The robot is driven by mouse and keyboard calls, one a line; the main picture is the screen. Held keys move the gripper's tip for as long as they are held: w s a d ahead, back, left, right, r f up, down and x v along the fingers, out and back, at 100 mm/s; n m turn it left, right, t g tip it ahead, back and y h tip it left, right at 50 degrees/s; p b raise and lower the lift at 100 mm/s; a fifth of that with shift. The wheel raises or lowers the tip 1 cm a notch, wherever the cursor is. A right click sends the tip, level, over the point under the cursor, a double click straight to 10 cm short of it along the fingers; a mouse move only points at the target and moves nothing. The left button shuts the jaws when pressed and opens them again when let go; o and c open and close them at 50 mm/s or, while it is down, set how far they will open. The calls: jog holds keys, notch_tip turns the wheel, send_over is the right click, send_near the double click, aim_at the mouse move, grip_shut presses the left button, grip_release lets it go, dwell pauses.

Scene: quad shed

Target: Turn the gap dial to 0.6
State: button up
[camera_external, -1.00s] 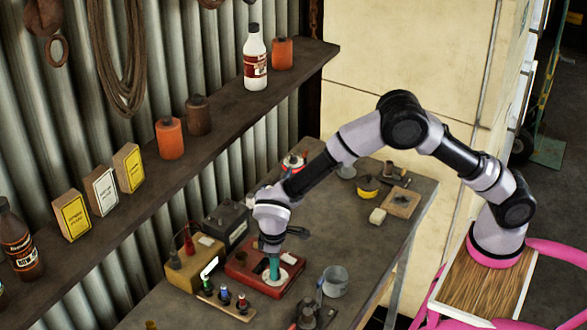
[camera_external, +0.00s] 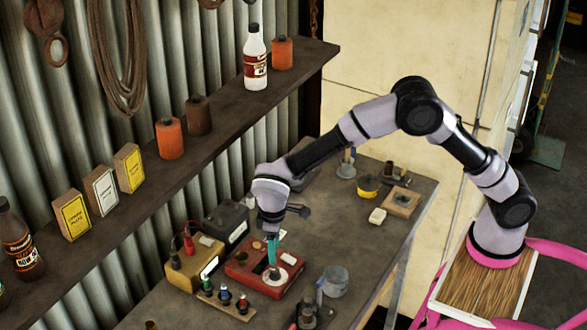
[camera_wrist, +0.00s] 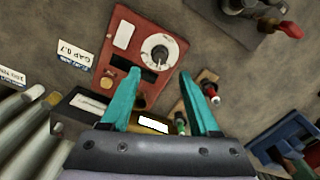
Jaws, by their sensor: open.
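The gap dial (camera_wrist: 160,48) is a black knob on a round white face, set in a red box (camera_wrist: 126,36). In the external view the red box (camera_external: 250,266) lies on the bench, with the white dial face (camera_external: 283,274) at its right part. My gripper (camera_wrist: 160,73) has teal fingers spread apart with nothing between them. In the external view my gripper (camera_external: 272,258) hangs just above the dial, apart from the knob as far as I can tell. A white card (camera_wrist: 77,50) beside the box seems to read GAP 0.7. The dial marks are too small to read.
A yellow box (camera_external: 190,270) with red and black terminals and a dark box (camera_external: 228,224) stand left of and behind the red box. A board with coloured knobs (camera_external: 226,302) lies in front. A grey cup (camera_external: 335,282) stands to the right.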

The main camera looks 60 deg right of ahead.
jog(key=shift+r, duration=1.55)
jog(key=s+d+r+m+t+y, duration=0.1)
jog(key=s+d+r+m, duration=0.15)
jog(key=d+r, duration=0.65)
jog(key=s+d+r+m+t+y, duration=0.1)
jog(key=s+d+r, duration=0.3)
jog(key=d+r, duration=0.5)
jog(key=s+d+r+m+t, duration=0.2)
jog(key=s+d, duration=0.5)
jog(key=s, duration=0.4)
jog(key=s+d+r+m+t, duration=0.3)
jog(key=s+d, duration=0.4)
jog(key=s, duration=0.4)
jog(key=shift+d+r, duration=0.15)
jog(key=shift+r, duration=0.25)
jog(key=shift+w, duration=0.1)
